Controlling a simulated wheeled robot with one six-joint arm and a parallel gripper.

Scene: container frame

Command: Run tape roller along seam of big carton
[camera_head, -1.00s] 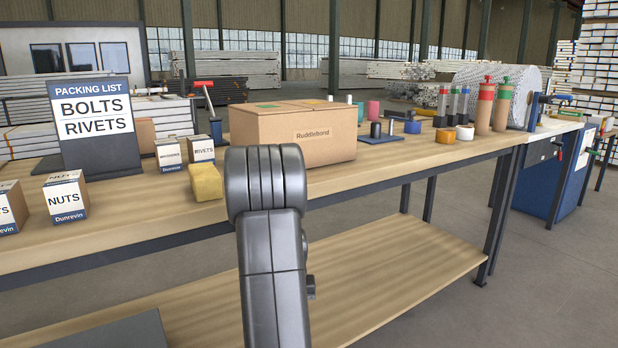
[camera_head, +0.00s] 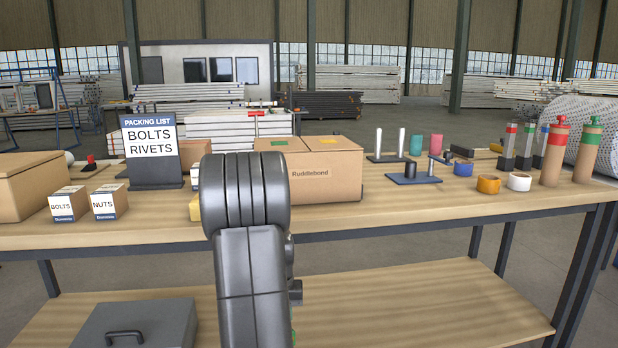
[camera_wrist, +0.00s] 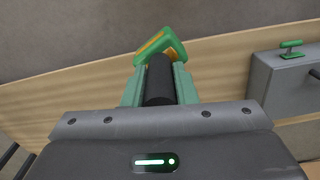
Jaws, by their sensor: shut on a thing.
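The big carton (camera_head: 325,178), brown and marked Ruddlebond, stands on the workbench right of my arm in the head view. A seam crosses its top, with green and yellow patches on the flaps. My arm hides its left front. My gripper (camera_wrist: 160,88) is shut on the black handle of a tool with a green and orange head (camera_wrist: 162,46), seemingly the tape roller. In the wrist view the tool is held over the floor and a wooden surface, away from the carton. My arm hides the gripper in the head view.
Small BOLTS (camera_head: 68,205) and NUTS (camera_head: 110,202) boxes, the packing list sign (camera_head: 153,160) and another carton (camera_head: 25,190) stand left. Tape rolls (camera_head: 488,185) and caulk-like tubes (camera_head: 553,155) stand right. A grey case (camera_head: 140,325) lies on the lower shelf. The bench front right of the carton is clear.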

